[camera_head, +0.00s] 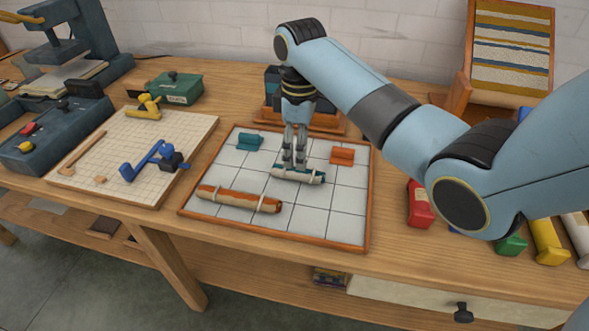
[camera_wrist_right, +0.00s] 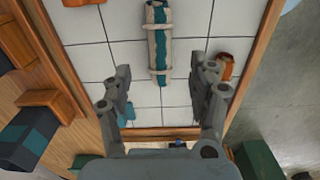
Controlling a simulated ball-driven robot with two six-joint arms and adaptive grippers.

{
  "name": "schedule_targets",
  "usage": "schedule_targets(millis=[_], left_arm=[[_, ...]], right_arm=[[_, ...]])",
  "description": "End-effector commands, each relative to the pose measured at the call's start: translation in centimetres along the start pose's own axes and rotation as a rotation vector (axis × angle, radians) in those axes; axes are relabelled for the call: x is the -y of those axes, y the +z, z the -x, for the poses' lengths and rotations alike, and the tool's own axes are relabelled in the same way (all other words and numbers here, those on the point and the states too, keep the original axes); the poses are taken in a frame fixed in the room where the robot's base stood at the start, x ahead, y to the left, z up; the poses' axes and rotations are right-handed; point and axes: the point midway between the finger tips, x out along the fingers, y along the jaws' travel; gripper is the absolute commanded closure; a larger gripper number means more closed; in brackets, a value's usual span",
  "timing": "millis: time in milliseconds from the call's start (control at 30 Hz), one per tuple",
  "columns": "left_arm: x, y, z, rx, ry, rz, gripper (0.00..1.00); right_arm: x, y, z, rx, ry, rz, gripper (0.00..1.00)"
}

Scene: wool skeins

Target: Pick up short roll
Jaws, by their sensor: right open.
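The short roll (camera_head: 298,175) is cream with teal showing and pale ties, lying on the white gridded board (camera_head: 335,222). In the right wrist view the short roll (camera_wrist_right: 158,45) lies lengthwise, its lower end seen between my fingertips. My right gripper (camera_head: 293,164) points down over the short roll in the head view, covering part of it. In the wrist view the right gripper (camera_wrist_right: 165,78) has its fingers spread, with a gap either side of the roll. A longer cream and orange roll (camera_head: 238,199) lies front left on the board. My left gripper is not in view.
A pale gridded board with blue and yellow parts (camera_head: 100,165) is at left. A red object (camera_head: 420,205) is right of the board. The board's front right is clear.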

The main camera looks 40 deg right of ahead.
Motion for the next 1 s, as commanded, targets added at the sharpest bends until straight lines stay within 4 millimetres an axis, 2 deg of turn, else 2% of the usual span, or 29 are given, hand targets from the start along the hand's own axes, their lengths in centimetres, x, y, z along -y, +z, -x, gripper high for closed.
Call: schedule_targets(millis=[67, 167, 267, 500, 633, 767, 1000], left_arm=[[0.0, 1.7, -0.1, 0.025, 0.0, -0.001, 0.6], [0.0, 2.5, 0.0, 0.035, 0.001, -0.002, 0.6], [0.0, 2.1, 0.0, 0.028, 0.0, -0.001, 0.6], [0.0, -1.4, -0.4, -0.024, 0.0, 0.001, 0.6], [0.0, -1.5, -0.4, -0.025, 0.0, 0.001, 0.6], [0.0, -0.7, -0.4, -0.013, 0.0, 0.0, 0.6], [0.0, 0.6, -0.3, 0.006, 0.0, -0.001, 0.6]], right_arm=[[0.0, 0.0, -1.0, 0.001, 0.0, 0.0, 0.4], [0.0, 0.0, -1.7, 0.001, 0.0, 0.0, 0.4], [0.0, 0.0, -2.8, 0.002, -0.002, -0.001, 0.4], [0.0, -0.1, -6.3, 0.0, 0.0, -0.001, 0.4], [0.0, -0.1, -6.8, 0.0, 0.001, -0.001, 0.4], [-0.1, -0.1, -6.7, 0.0, 0.001, -0.001, 0.4], [-0.1, 0.0, -6.7, 0.0, 0.001, -0.001, 0.69]])
